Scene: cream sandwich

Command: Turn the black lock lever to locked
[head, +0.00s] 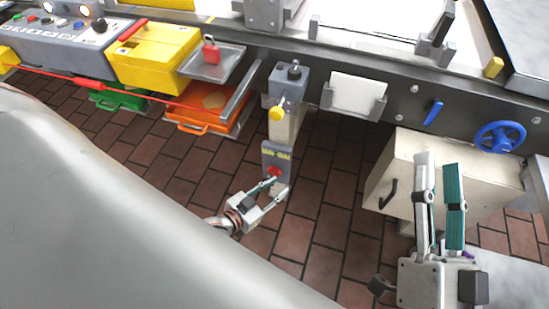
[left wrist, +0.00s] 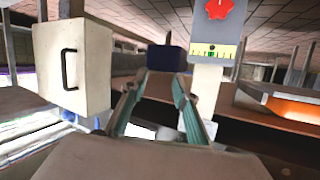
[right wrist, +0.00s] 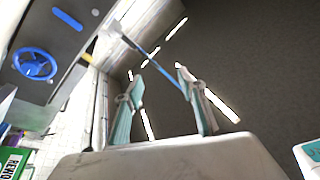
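A lower grey panel has a red knob (head: 273,171), which also shows in the left wrist view (left wrist: 219,8). My left gripper (head: 279,186) is open beside this lower panel; no object shows clearly held. My right gripper (head: 438,162) is open and empty in front of the cream cabinet.
The cream cabinet (head: 408,165) has a black handle (head: 388,193). A blue lever (head: 433,113) and blue wheel (head: 500,137) are on the bench front. A yellow box (head: 152,52), red padlock (head: 211,50) and orange tray (head: 208,112) are left. Brick floor lies below.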

